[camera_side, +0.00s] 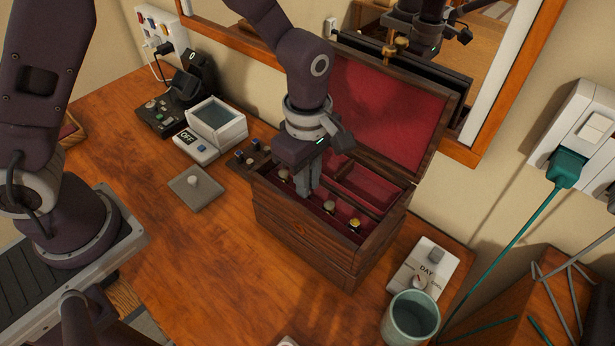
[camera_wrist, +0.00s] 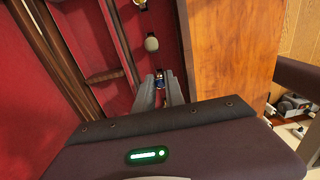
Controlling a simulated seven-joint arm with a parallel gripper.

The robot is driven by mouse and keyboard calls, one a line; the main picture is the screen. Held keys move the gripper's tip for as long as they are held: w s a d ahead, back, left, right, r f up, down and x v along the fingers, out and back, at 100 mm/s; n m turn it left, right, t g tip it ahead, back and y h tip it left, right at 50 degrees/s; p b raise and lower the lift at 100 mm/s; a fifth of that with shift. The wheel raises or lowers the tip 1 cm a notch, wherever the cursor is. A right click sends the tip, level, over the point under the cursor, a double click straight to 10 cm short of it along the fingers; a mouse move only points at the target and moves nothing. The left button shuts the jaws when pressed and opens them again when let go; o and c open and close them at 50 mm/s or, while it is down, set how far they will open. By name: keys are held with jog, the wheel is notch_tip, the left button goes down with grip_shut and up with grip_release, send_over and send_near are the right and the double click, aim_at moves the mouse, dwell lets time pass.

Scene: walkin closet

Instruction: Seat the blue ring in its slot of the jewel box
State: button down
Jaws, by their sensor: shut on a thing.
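The jewel box (camera_side: 300,232) is dark wood with a red lining, and its lid (camera_side: 385,115) stands open against the mirror. My gripper (camera_side: 308,192) points down into the front compartment of the box. In the wrist view its fingers (camera_wrist: 159,85) are shut on the blue ring (camera_wrist: 159,83), close to the wooden wall (camera_wrist: 205,50). In the side view the fingers hide the ring. Other rings stand in the same row: a pale one (camera_side: 283,173), one to the right of the fingers (camera_side: 329,206) and a yellow one (camera_side: 355,223). Whether the blue ring touches its slot cannot be told.
A small dark stand (camera_side: 247,160) adjoins the box at left. A DAY switch (camera_side: 426,266) and a green cup (camera_side: 410,318) stand at right.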

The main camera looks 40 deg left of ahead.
jog(key=shift+f, duration=0.3)
jog(key=c, duration=1.3)
grip_release()
notch_tip(320, 180, up, 7)
jog(key=shift+r, duration=0.1)
jog(key=s+a+r+m+t+h, duration=0.1)
jog(key=s+a+r+m+t, duration=0.1)
jog(key=s+a+r+m, duration=0.3)
jog(key=s+a+r+m+t, duration=0.1)
jog(key=s+a+r+m, duration=0.25)
jog(key=r, duration=0.45)
jog(key=s+a+m+t, duration=0.1)
jog(key=s+m, duration=0.2)
jog(key=s+a+m, duration=0.2)
jog(key=s+m, duration=0.1)
jog(key=s+a+r+m+t+y, duration=0.1)
jog(key=s+m, duration=0.2)
jog(key=shift+s+a+m+t, duration=0.2)
jog(key=shift+a+m+t, duration=0.05)
jog(key=shift+a+t, duration=0.05)
